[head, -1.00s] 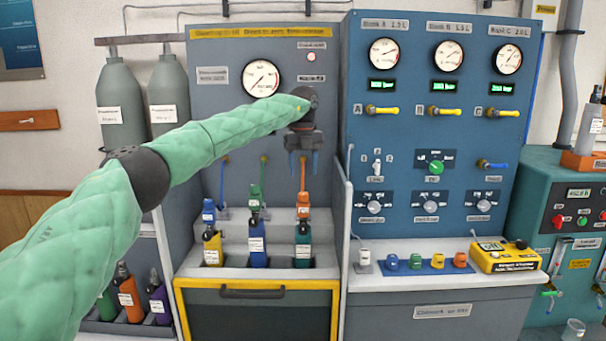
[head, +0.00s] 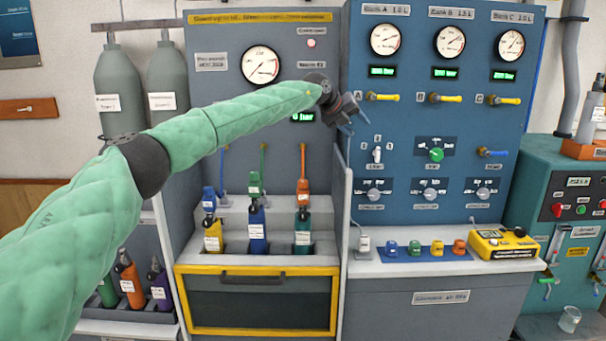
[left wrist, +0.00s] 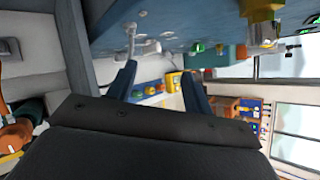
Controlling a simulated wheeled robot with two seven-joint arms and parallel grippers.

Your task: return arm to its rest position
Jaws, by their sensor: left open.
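My left arm, in a green quilted sleeve, reaches in from the left of the head view. Its left gripper (head: 348,122) is tilted to the right, in front of the seam between the grey panel (head: 210,85) and the blue panel (head: 400,215). In the left wrist view the two fingers of the gripper (left wrist: 158,88) are apart, with nothing between them. My right gripper is in neither view.
Yellow, blue and teal bottles (head: 257,229) stand in the bay below, with coloured connectors above them. A white divider edge (head: 342,200) rises close below the gripper. A yellow meter (head: 503,243) and coloured caps (head: 414,248) sit on the right-hand ledge.

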